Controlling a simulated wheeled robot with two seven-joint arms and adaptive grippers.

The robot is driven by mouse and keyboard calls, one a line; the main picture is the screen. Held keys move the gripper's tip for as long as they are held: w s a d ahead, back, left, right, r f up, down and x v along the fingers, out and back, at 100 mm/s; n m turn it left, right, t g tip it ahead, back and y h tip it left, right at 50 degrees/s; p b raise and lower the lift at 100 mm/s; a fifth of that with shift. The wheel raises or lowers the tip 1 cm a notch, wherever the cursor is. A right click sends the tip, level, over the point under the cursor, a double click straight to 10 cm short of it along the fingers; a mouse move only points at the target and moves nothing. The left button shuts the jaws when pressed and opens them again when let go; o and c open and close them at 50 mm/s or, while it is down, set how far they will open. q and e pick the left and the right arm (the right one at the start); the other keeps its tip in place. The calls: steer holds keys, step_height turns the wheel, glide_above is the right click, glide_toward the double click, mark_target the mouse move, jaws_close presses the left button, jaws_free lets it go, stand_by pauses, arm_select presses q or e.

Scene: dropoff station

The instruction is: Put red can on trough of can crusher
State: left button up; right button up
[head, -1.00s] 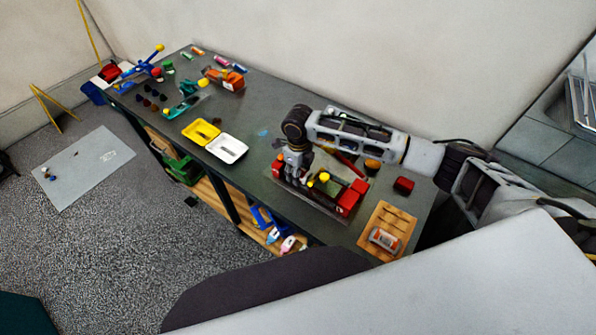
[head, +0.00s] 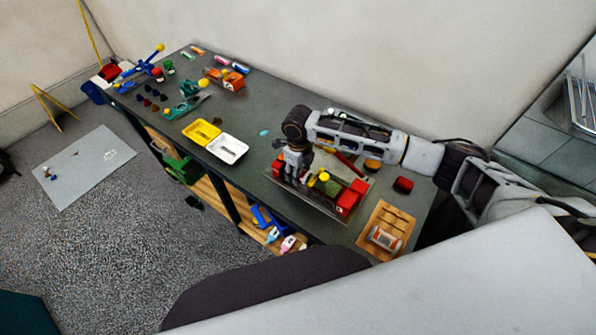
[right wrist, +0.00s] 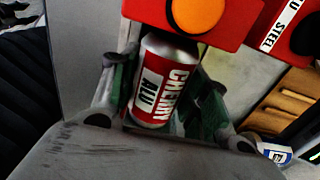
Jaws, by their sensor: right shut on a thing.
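The red can (right wrist: 165,85), with white lettering bands and a silver rim, sits between the fingers of my right gripper (right wrist: 160,100) in the right wrist view. The gripper is shut on it. In the head view, my right gripper (head: 292,178) points down at the left part of the can crusher (head: 348,200), which has red blocks and a yellow knob. I cannot tell whether the can touches the trough. My left gripper is not in view.
A wooden rack (head: 402,218) holding a silver-and-red can (head: 384,238) stands right of the crusher. Yellow (head: 201,131) and white (head: 227,149) trays sit to the left. Other tools fill the table's far end.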

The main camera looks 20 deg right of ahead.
stand_by(0.3)
steer(key=o, duration=0.8)
steer(key=shift+o, duration=0.2)
steer(key=shift+r, duration=0.1)
steer(key=shift+r+p, duration=1.2)
steer(key=shift+p, duration=0.15)
steer(key=shift+r+p, duration=0.45)
steer(key=shift+r, duration=1.75)
